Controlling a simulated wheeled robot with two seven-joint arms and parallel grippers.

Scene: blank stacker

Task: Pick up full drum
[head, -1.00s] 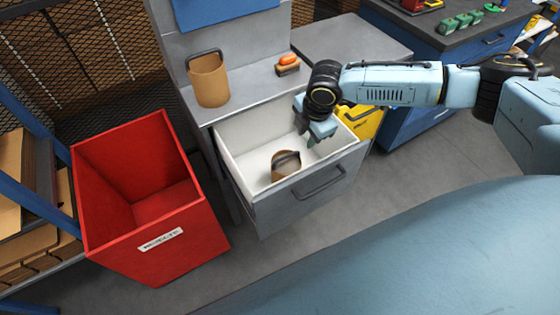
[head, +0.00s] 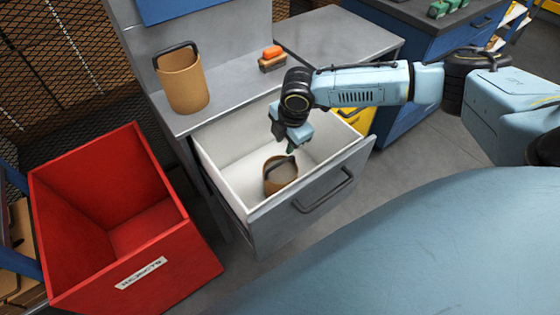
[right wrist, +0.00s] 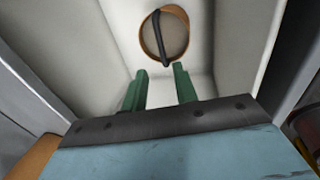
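A small brown drum (head: 280,176) with a dark handle stands in the open drawer; its round top shows in the right wrist view (right wrist: 152,38), with the handle across it. A larger brown drum (head: 183,84) with a dark handle stands on the grey counter. I cannot tell how full either drum is. My right gripper (head: 286,150) hangs over the drawer, just above and behind the small drum. In the right wrist view its two green fingers (right wrist: 159,74) are apart with nothing between them, and the drum lies beyond their tips. My left gripper is not in view.
The drawer (head: 335,165) has pale inner walls and a grey front with a handle; the rest of its floor looks clear. A red bin (head: 140,272) with a label stands left of it. An orange-topped brush-like item (head: 272,62) lies on the counter.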

